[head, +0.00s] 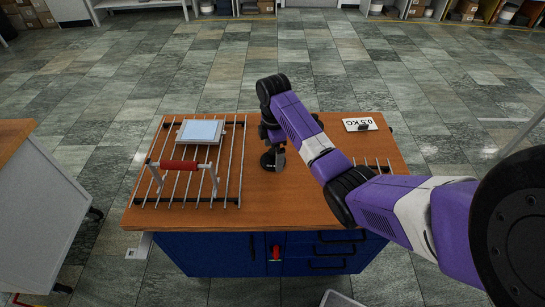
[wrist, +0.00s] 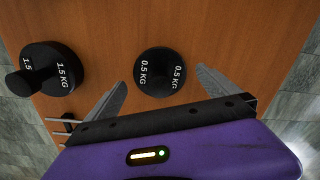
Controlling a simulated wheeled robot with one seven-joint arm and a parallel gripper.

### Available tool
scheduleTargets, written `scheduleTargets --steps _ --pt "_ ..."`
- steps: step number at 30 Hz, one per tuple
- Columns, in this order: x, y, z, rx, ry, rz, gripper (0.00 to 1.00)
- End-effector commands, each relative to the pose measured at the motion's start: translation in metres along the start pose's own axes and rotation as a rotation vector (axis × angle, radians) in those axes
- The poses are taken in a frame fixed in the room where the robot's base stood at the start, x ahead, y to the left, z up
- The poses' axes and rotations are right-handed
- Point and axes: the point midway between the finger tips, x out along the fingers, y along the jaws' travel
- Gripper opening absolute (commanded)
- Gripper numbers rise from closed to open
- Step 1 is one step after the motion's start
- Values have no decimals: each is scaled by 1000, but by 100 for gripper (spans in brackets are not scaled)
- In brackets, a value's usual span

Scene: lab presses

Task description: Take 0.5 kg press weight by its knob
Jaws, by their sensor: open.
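The 0.5 kg press weight (wrist: 160,74) is a round black disc with white "0.5 KG" lettering, standing on the wooden tabletop. The wrist view looks down on it, and its knob faces the camera. My gripper (wrist: 158,94) is open, with one grey finger on each side of the weight's near edge in the picture. The fingers appear apart from the weight, and nothing is between them. In the head view my gripper (head: 277,152) hangs over the middle of the table, beside a dark weight (head: 268,161) partly hidden by it; I cannot tell which weight that is.
A black 1.5 kg weight (wrist: 52,66) with a tall knob stands to the left in the wrist view. In the head view, a wire rack with a red-handled press (head: 180,166) is at the table's left.

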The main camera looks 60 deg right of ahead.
Motion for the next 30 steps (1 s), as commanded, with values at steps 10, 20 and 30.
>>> scheduleTargets --steps 10,20,30 --pt "19 0 -1 -1 -1 2 100" --pt "18 0 -1 0 -1 2 51" --pt "17 1 -1 0 -1 4 10"
